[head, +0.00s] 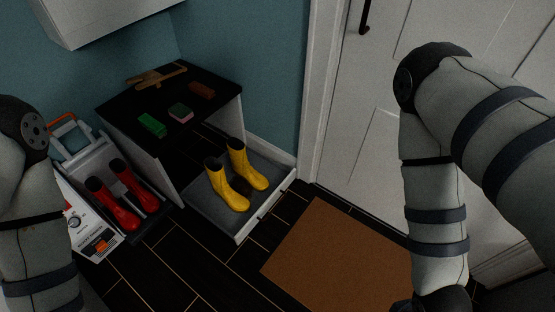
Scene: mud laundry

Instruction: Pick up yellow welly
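My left arm shows at the left edge and my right arm at the right; neither gripper's fingers are in view. Nothing touches the wellies except the tray.
Red wellies (130,195) stand left of the cabinet (150,160). The cabinet's black top (128,104) holds a green block (152,124), a sponge (181,112) and a brown block (202,91). A brown mat (335,258) lies before the white door (365,120). Dark floor is clear between.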

